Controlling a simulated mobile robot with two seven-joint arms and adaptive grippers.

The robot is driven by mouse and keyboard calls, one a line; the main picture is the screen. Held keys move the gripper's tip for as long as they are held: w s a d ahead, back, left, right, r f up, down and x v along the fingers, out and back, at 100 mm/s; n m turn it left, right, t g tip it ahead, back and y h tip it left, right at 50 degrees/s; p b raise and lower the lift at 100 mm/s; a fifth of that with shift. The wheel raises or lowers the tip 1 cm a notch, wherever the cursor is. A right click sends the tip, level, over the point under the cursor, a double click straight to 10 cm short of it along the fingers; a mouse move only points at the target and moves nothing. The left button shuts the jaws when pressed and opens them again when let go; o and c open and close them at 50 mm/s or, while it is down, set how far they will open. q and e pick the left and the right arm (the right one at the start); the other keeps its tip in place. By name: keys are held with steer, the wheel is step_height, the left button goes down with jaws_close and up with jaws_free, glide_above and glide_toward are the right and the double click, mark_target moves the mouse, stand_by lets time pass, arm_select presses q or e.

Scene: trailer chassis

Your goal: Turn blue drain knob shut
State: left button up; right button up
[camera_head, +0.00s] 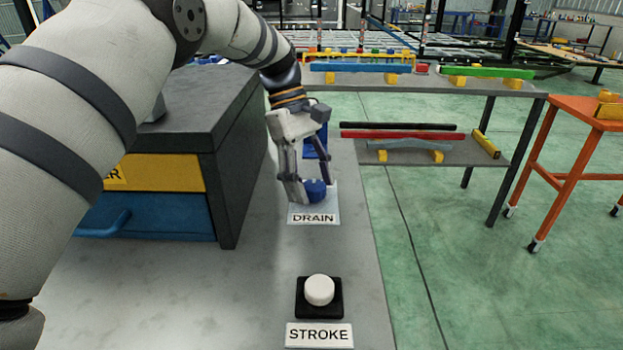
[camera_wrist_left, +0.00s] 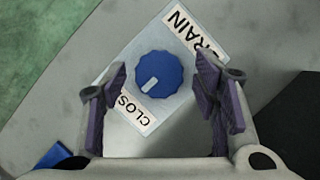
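The blue drain knob (camera_head: 315,190) stands on a pale plate on the grey bench, behind the label reading DRAIN (camera_head: 313,218). It also shows in the left wrist view (camera_wrist_left: 160,78), with a white pointer mark toward its lower left, near the partly hidden letters CLOS (camera_wrist_left: 136,110). My left gripper (camera_head: 306,192) points down over the knob. In the left wrist view its fingers (camera_wrist_left: 163,95) are spread, one on each side of the knob, with gaps between the pads and the knob. My right gripper is not in view.
A dark cabinet (camera_head: 228,150) with yellow and blue drawers stands left of the knob. A white STROKE button (camera_head: 319,290) on a black base sits nearer on the bench (camera_head: 220,300). A blue part (camera_head: 315,146) stands behind the gripper. A rack shelf (camera_head: 470,155) is at the right.

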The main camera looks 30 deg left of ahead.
arm_select(q)
steer(key=shift+r, duration=0.1)
steer(key=s+v, duration=0.1)
steer(key=v, duration=0.6)
steer(key=shift+w+r, duration=0.25)
steer(key=shift+w, duration=0.3)
steer(key=shift+f, duration=0.1)
